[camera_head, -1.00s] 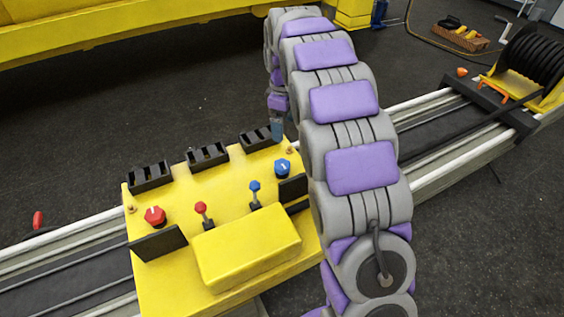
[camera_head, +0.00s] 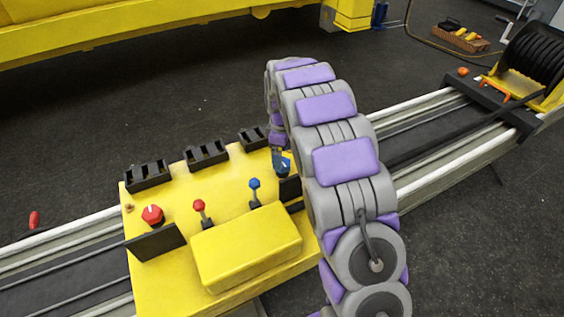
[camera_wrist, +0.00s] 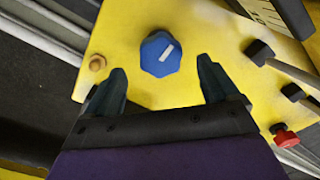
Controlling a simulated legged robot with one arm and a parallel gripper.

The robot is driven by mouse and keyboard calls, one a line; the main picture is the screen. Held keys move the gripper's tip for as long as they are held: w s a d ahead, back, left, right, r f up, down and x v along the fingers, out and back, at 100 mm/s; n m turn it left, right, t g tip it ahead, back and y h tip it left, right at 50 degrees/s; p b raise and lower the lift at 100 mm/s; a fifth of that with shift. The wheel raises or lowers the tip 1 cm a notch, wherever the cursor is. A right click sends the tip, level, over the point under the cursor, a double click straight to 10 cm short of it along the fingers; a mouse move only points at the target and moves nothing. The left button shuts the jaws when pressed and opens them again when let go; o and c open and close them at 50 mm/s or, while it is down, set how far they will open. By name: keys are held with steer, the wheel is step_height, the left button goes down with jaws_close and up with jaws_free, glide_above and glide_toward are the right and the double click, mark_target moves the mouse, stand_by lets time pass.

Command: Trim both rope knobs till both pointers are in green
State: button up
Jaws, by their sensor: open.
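The blue knob (camera_wrist: 160,54), with a white pointer mark, sits on the yellow console (camera_wrist: 190,20) in the wrist view. My gripper (camera_wrist: 161,66) is open, its two dark fingertips on either side of the knob's near part; I cannot tell if they touch it. In the head view the blue knob (camera_head: 283,168) is partly hidden by my gripper. The red knob (camera_head: 152,215) with a white mark is at the console's left. A gauge face (camera_wrist: 268,14) with tick marks is cut off in the wrist view. No pointer or green zone can be made out.
A red lever (camera_head: 200,206) and a blue lever (camera_head: 254,184) stand between the knobs. A black upright panel (camera_head: 157,242) stands near the red knob. Black slotted blocks (camera_head: 207,153) line the far edge. A rope drum (camera_head: 535,55) is at the right.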

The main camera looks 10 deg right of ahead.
steer(key=shift+f, duration=1.85)
steer(key=shift+c, duration=0.3)
steer(key=c, duration=1)
steer(key=shift+r+m, duration=0.1)
steer(key=shift+m, duration=0.3)
